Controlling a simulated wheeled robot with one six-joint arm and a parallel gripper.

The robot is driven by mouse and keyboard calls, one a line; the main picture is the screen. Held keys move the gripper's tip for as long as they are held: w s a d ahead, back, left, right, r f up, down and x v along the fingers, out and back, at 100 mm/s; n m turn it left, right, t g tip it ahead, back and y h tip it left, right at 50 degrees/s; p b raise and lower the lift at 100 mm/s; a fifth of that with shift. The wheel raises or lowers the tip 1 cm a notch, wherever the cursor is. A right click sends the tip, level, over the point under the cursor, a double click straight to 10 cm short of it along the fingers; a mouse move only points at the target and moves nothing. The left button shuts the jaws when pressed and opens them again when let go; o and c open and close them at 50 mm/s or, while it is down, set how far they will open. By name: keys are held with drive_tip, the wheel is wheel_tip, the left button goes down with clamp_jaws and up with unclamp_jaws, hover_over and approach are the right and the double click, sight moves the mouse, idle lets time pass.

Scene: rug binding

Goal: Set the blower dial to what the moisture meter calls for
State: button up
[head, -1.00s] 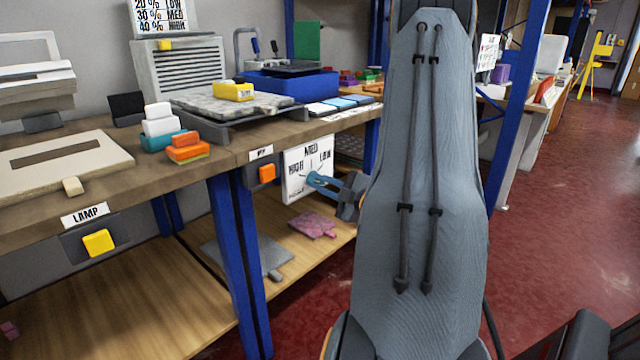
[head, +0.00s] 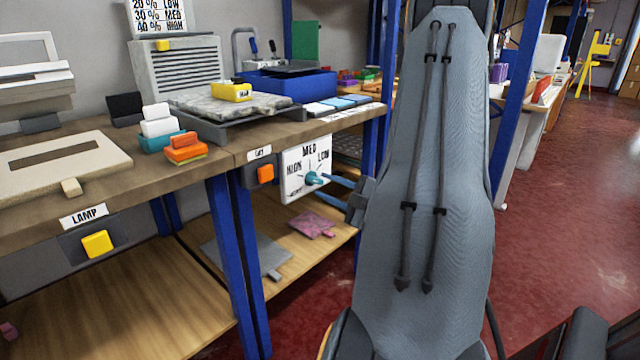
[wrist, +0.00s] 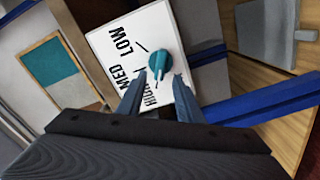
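The blower dial is a teal knob (head: 314,178) on a white panel (head: 294,194) marked HIGH, MED and LOW, on the bench front. It also shows in the wrist view as a knob (wrist: 160,66) on the panel (wrist: 190,112). I cannot tell surely which mark it points to. My gripper (wrist: 160,77) is open and empty, its blue fingers apart just in front of the knob. The yellow moisture meter (head: 232,91) lies on the grey rug piece (head: 200,101); its reading is too small to read. A chart (head: 157,17) lists 20% LOW, 30% MED, 40% HIGH.
The grey louvred blower (head: 180,68) stands at the back of the bench. An orange button (head: 265,173) sits left of the dial panel, and a yellow button (head: 97,244) is under LAMP. Blue posts (head: 242,260) flank the lower shelf.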

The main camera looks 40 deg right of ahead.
drive_tip(key=s, duration=0.4)
drive_tip(key=shift+d, duration=0.15)
idle(0.4)
